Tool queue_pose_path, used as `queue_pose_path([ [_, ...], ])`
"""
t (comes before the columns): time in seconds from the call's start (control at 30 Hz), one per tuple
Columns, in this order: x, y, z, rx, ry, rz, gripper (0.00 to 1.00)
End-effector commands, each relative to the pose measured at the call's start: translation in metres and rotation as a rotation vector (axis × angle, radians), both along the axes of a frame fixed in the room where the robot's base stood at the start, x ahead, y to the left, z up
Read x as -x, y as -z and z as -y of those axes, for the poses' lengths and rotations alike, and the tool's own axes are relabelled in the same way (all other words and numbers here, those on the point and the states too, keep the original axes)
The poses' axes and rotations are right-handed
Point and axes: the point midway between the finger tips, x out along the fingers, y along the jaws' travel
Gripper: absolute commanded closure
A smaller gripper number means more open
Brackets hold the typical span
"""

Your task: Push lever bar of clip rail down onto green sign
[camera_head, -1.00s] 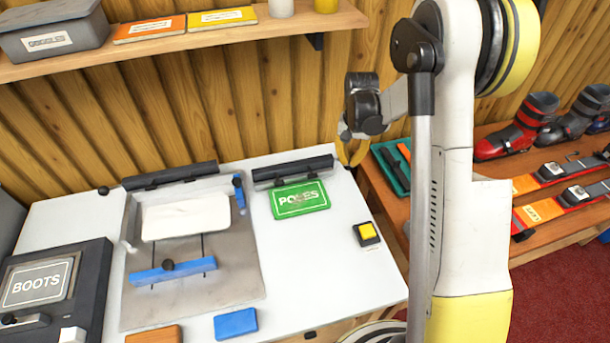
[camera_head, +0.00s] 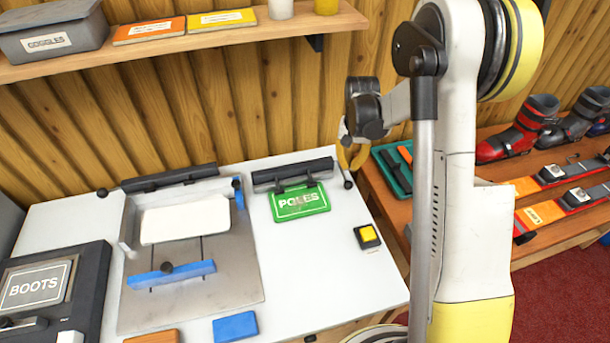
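The green sign (camera_head: 301,205), lettered POLES, lies flat on the white bench top. The dark clip rail (camera_head: 292,174) runs along its back edge. Two small dark clips reach from the rail to the sign's top edge and appear to rest on it. A lever with a round black knob (camera_head: 348,184) shows at the rail's right end, low near the bench.
A second dark rail (camera_head: 170,178) lies at the back left, behind a grey plate jig (camera_head: 240,285) with blue bars and a white sheet. A yellow button (camera_head: 368,233) sits right of the sign. A shelf (camera_head: 200,57) overhangs behind. Bare bench surrounds the sign.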

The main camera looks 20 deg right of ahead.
Motion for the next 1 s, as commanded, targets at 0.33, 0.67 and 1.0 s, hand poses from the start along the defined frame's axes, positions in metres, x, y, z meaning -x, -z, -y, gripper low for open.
queue_pose_path([
  [0.33, 0.0, -0.034, 0.0, 0.0, 0.0, 0.0, 1.0],
  [0.67, 0.0, -0.063, 0.0, 0.0, 0.0, 0.0, 1.0],
  [1.0, 0.0, -0.08, 0.0, 0.0, 0.0, 0.0, 1.0],
])
